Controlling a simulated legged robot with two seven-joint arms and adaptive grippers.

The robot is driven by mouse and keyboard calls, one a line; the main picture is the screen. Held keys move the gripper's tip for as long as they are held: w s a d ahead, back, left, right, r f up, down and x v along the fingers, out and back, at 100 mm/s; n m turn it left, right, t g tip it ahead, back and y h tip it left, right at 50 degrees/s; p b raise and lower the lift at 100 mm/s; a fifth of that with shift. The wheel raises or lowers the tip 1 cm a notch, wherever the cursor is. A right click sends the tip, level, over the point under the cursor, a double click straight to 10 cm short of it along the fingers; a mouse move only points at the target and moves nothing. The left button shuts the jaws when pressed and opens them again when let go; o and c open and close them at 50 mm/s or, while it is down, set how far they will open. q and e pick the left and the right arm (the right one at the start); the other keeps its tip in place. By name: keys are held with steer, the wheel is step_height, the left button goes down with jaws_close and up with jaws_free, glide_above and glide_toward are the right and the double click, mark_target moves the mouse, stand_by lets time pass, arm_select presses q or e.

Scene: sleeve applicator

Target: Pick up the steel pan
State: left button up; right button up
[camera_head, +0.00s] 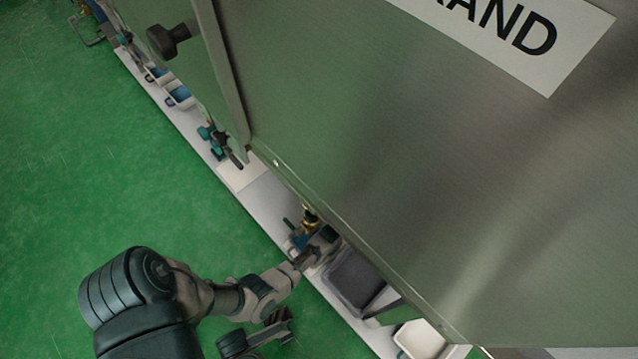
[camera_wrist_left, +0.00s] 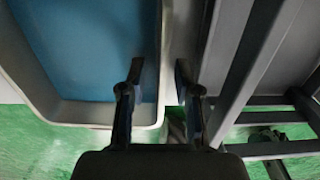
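A grey, square-edged pan with a dark inside (camera_head: 352,280) sits on the narrow white ledge in the head view; it looks like the steel pan, but I cannot be sure. My left gripper (camera_head: 318,245) is beside its upper left end, and its fingertips are hard to make out there. My right gripper is not identifiable in view.
A large steel panel (camera_head: 430,190) rises right behind the ledge and leaves little room. A white bin (camera_head: 420,338) stands at the ledge's lower end. Small tools and blue bins (camera_head: 178,95) line the upper ledge. Green floor (camera_head: 90,170) is open at left.

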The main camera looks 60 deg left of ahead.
arm_select(q)
steer(key=shift+s+d+f, duration=0.15)
steer(key=shift+d+f, duration=0.05)
steer(key=shift+f, duration=0.4)
steer(key=shift+a, duration=0.1)
steer(key=shift+c, duration=0.2)
steer(key=shift+a, duration=0.1)
jaws_close()
